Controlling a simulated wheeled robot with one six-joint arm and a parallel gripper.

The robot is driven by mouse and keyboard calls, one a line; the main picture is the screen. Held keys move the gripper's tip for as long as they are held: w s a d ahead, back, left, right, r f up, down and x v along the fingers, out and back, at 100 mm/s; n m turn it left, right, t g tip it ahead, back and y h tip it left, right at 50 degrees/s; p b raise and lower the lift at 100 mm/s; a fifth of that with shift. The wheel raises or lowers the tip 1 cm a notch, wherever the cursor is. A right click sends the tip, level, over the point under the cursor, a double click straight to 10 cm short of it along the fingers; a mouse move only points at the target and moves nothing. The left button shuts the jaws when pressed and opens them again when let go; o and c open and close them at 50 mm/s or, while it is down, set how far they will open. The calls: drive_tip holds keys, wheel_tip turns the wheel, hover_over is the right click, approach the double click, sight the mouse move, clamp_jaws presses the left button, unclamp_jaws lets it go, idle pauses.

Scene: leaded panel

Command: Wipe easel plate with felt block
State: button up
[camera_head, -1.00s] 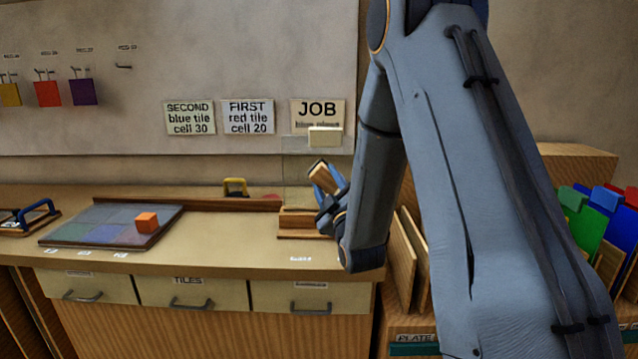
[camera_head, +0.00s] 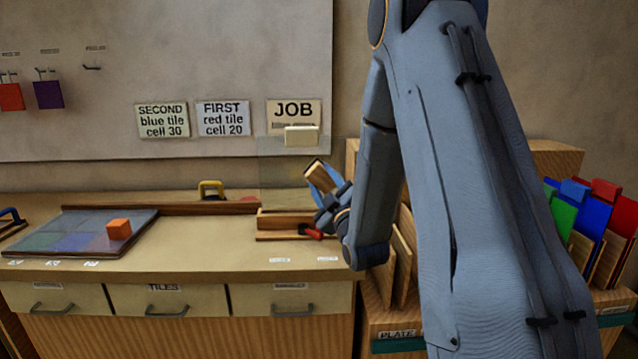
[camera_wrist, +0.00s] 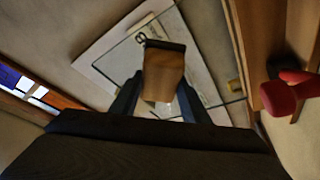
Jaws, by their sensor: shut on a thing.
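My gripper (camera_head: 320,185) is shut on the felt block (camera_head: 316,174), a wooden block with a dark face at its far end. In the wrist view the block (camera_wrist: 163,78) sits between my two fingers and hides part of what lies behind it. The easel plate (camera_head: 278,172) is a clear upright pane above a wooden easel base (camera_head: 280,222) on the bench. The plate (camera_wrist: 122,66) also shows in the wrist view as a thin dark-edged pane beyond the block. I cannot tell whether the block touches it.
A red-handled tool (camera_head: 312,232) lies by the easel base, close under my gripper. An orange cube (camera_head: 119,229) sits on a tiled panel (camera_head: 50,222) at the left. A yellow-handled item (camera_head: 211,189) stands behind. Coloured sheets in a rack (camera_head: 590,220) are at the right.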

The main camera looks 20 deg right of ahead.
sight(309, 180)
drive_tip(key=shift+w+a, duration=0.1)
drive_tip(key=shift+w+a+r+b, duration=0.1)
drive_tip(key=shift+w+a+b, duration=0.2)
drive_tip(key=shift+a, duration=0.5)
drive_tip(key=shift+w+a+b, duration=0.15)
drive_tip(key=shift+w+a, duration=0.25)
drive_tip(key=shift+a, duration=0.4)
drive_tip(key=shift+w+a+b, duration=0.2)
drive_tip(key=shift+w+a, duration=0.05)
drive_tip(key=shift+a, duration=0.65)
drive_tip(key=shift+w+a+b, duration=0.2)
drive_tip(key=shift+w+a, duration=0.05)
drive_tip(key=shift+a, duration=0.65)
drive_tip(key=shift+w+a+b, duration=0.2)
drive_tip(key=shift+w+a, duration=0.1)
drive_tip(key=shift+a, duration=0.45)
drive_tip(key=shift+w+a+b, duration=0.2)
drive_tip(key=shift+w+a, duration=0.1)
drive_tip(key=shift+a, duration=0.45)
drive_tip(key=shift+s, duration=0.1)
drive_tip(key=shift+s+a, duration=0.3)
drive_tip(key=shift+s, duration=0.6)
drive_tip(key=shift+s+a, duration=0.35)
drive_tip(key=shift+s, duration=0.55)
drive_tip(key=shift+s+a, duration=0.3)
drive_tip(key=shift+s, duration=0.6)
drive_tip(key=shift+s, duration=0.1)
